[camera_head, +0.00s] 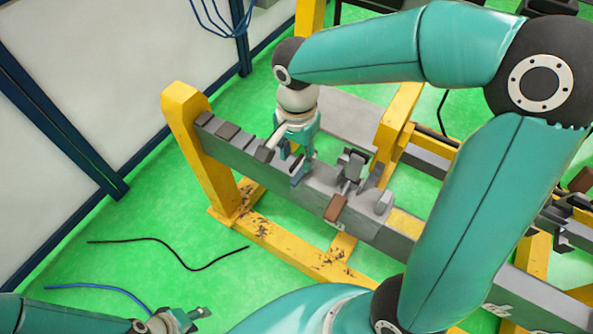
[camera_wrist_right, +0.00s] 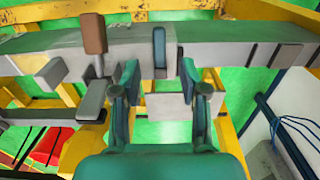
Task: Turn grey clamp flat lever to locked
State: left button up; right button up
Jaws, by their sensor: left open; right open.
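A narrow blue-grey flat lever (camera_wrist_right: 159,47) stands on edge across the grey beam (camera_wrist_right: 220,36) in the right wrist view. In the head view, a bluish flat piece (camera_head: 299,176) that looks like the same lever shows at the beam's near edge. My right gripper (camera_wrist_right: 158,72) is open, with one finger on each side of the lever and gaps between. In the head view the right gripper (camera_head: 297,158) points down over the beam and partly hides the clamp. My left gripper (camera_head: 190,319) is open and empty at the bottom left, far from the beam.
A clamp with a brown-handled lever (camera_head: 336,207) is close to the right gripper; its handle (camera_wrist_right: 95,34) also shows in the wrist view. Grey blocks (camera_head: 229,130) line the beam. A yellow frame (camera_head: 203,150) supports it. Cables (camera_head: 170,246) lie on the open green floor.

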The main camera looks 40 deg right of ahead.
aim_at(297, 177)
notch_tip(297, 177, down, 7)
dwell(0.3)
grip_shut()
dwell(0.3)
